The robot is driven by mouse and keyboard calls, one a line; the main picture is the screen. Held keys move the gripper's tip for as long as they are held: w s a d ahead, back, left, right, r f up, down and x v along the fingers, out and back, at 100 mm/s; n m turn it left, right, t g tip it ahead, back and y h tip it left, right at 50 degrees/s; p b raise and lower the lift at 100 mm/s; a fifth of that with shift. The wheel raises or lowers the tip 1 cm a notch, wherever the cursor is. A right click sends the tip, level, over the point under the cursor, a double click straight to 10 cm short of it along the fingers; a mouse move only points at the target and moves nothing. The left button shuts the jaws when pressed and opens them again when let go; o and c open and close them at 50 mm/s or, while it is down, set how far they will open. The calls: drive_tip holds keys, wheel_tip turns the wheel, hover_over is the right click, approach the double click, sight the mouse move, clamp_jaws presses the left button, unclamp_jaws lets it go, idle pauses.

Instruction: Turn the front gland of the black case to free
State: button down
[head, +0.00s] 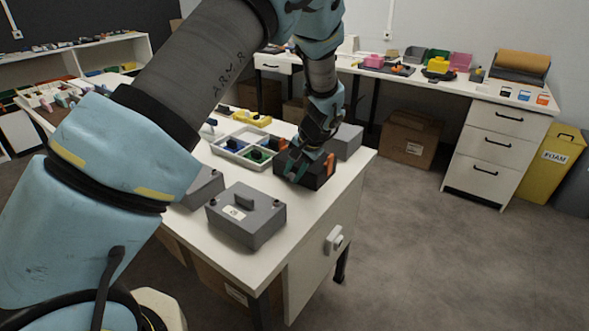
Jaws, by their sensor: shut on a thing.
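The black case (316,180) sits on the white table, toward its far right part, with an orange part (330,163) on its right side. My gripper (296,172) reaches down from above onto the case's near left side. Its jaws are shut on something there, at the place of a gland. The gland itself is hidden behind the fingers, so I cannot tell how it is turned. My wrist covers part of the case's top.
A grey case (246,216) with a knob on its lid stands near the table's front edge. Another grey box (347,141) stands behind the black case. A white divided tray (232,143) with coloured parts lies to the left. Open floor is to the right.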

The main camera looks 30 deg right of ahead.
drive_tip(key=shift+w+a+g+h+p, duration=0.1)
drive_tip(key=shift+g+h+p, duration=0.45)
drive_tip(key=shift+g, duration=0.35)
drive_tip(key=c, duration=0.6)
unclamp_jaws()
drive_tip(key=shift+r, duration=0.1)
drive_tip(key=b+v, duration=0.2)
drive_tip(key=v, duration=0.8)
drive_tip(key=shift+r, duration=0.35)
